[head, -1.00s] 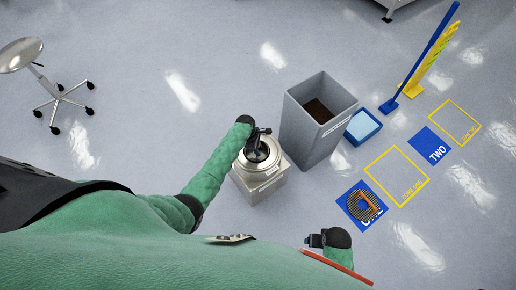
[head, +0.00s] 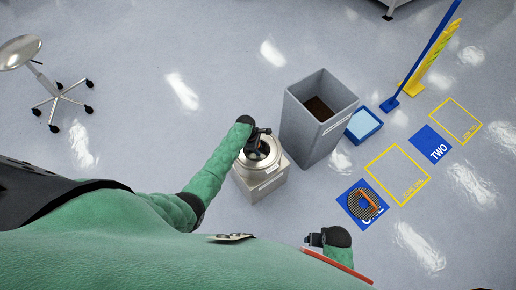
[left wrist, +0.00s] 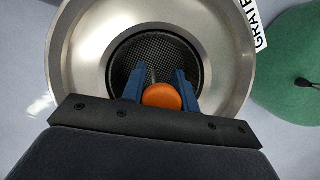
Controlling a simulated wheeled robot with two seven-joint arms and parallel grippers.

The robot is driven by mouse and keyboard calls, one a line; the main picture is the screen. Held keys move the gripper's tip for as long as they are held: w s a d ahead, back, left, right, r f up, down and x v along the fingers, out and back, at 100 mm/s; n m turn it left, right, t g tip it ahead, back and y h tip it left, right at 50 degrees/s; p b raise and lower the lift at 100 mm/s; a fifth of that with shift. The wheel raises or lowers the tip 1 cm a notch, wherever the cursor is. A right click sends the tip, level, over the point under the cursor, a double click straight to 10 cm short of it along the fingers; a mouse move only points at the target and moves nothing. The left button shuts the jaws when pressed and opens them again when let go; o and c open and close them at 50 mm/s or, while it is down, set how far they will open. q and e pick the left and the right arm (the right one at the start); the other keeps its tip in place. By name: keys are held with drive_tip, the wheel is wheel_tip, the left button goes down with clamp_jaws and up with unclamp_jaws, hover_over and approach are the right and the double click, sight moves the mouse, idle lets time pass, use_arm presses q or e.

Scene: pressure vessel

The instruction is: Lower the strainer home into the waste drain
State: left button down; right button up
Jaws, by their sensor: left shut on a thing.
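The waste drain is a round steel bowl (left wrist: 84,65) on top of a square steel housing (head: 264,183). The strainer (left wrist: 150,48) is a dark mesh basket with an orange knob (left wrist: 162,96). In the left wrist view it appears within the bowl's central opening; I cannot tell whether it is fully seated. My left gripper (head: 262,137) is over the bowl, its blue fingers (left wrist: 160,88) shut on the strainer's knob. In the head view the gripper hides much of the strainer. My right gripper (head: 309,238) is off to the lower right, away from the drain; its jaw opening is unclear.
A tall grey bin (head: 318,118) stands close right of the drain. A round grate (head: 364,203) with an orange handle lies on a blue floor square. Beyond are a blue tray (head: 363,125), a broom (head: 425,52) and a yellow sign (head: 422,65). A stool (head: 55,85) stands far left.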

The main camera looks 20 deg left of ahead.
use_arm(q)
drive_tip(key=shift+f+b, duration=0.5)
drive_tip(key=shift+f, duration=0.35)
drive_tip(key=c, duration=1)
unclamp_jaws()
drive_tip(key=shift+r, duration=0.1)
drive_tip(key=shift+v, duration=3.85)
